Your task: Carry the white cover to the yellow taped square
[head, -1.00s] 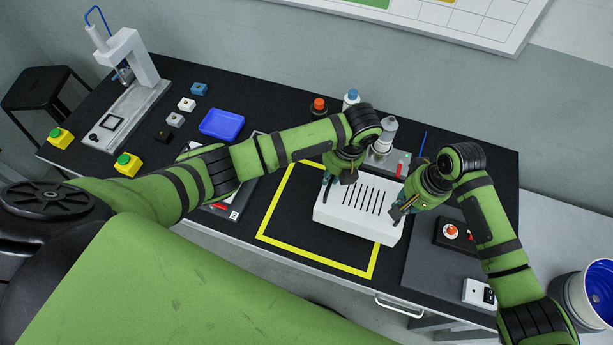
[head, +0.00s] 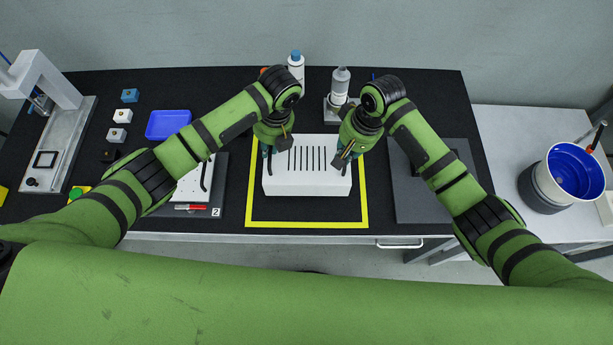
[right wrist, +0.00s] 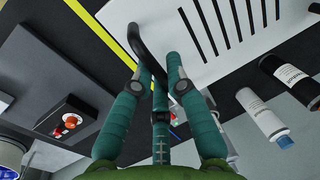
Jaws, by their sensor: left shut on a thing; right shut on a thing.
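The white cover (head: 307,182), a box with black slots in its top, is over the yellow taped square (head: 308,225) in the head view and appears inside its outline. My left gripper (head: 273,150) is shut at the cover's left end; the grip itself is partly hidden. My right gripper (head: 344,157) is shut at the right end. In the right wrist view, the right gripper's teal fingers (right wrist: 158,80) close around a curved black handle (right wrist: 146,52) on the cover (right wrist: 204,68). I cannot tell whether the cover touches the table.
Bottles (head: 296,66) and (head: 340,82) stand behind the cover. A grey mat (head: 422,207) lies to the right and a panel marked 2 (head: 222,185) to the left. A blue tray (head: 168,125) is farther left. A bucket (head: 545,190) stands at far right.

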